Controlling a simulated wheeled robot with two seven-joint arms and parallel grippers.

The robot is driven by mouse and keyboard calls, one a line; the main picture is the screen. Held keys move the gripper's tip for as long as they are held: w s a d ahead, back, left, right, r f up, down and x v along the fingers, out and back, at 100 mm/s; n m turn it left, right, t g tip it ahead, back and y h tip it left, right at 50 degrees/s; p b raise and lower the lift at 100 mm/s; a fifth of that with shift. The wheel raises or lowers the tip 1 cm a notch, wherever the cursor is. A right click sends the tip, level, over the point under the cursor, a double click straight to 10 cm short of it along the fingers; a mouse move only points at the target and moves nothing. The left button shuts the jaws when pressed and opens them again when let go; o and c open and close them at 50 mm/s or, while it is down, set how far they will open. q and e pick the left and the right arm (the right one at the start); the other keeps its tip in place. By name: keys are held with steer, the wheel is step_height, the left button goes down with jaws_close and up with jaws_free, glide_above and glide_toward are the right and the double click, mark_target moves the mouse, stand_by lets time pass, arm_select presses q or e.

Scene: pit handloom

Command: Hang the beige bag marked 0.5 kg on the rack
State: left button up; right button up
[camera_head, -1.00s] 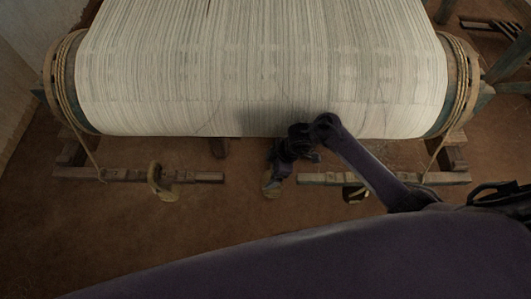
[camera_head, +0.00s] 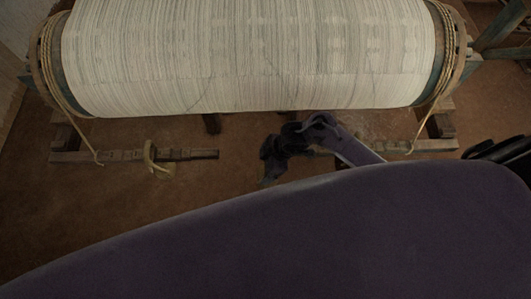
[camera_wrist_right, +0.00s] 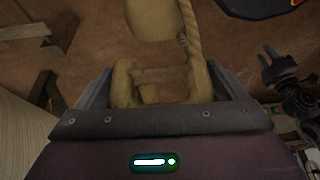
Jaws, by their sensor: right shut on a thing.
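My right gripper (camera_head: 269,166) is low in front of the loom in the head view, and its fingers are too dark to make out there. In the right wrist view (camera_wrist_right: 160,88) it is shut on a tan loop handle. Beyond it a beige bag (camera_wrist_right: 152,18) and a twisted rope (camera_wrist_right: 189,28) are partly visible; I cannot read any mark on the bag. The rack is a low notched wooden rail (camera_head: 185,155) in two parts, partly hidden. A beige looped piece (camera_head: 151,160) is at its left part.
The cloth roll (camera_head: 250,65) of the loom spans the back, with roped wooden ends. Brown bare floor (camera_head: 110,210) lies in front of the rail at left. A dark jointed shape (camera_wrist_right: 290,90) at the right of the wrist view is unclear.

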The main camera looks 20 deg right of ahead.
steer(key=shift+s+a+r+p, duration=0.2)
steer(key=shift+s+p, duration=0.1)
steer(key=shift+s, duration=0.45)
steer(key=shift+s+a+r+p, duration=0.1)
steer(key=shift+s+a+p, duration=0.15)
steer(key=shift+s, duration=0.45)
steer(key=shift+s+a+r+p, duration=0.1)
steer(key=shift+s+a+p, duration=0.15)
steer(key=shift+s, duration=0.45)
steer(key=shift+s+a+f+p, duration=0.1)
steer(key=shift+s+a+p, duration=0.1)
steer(key=shift+s, duration=0.45)
steer(key=shift+s+a+r+p, duration=0.15)
steer(key=shift+s+p, duration=0.1)
steer(key=shift+s, duration=0.45)
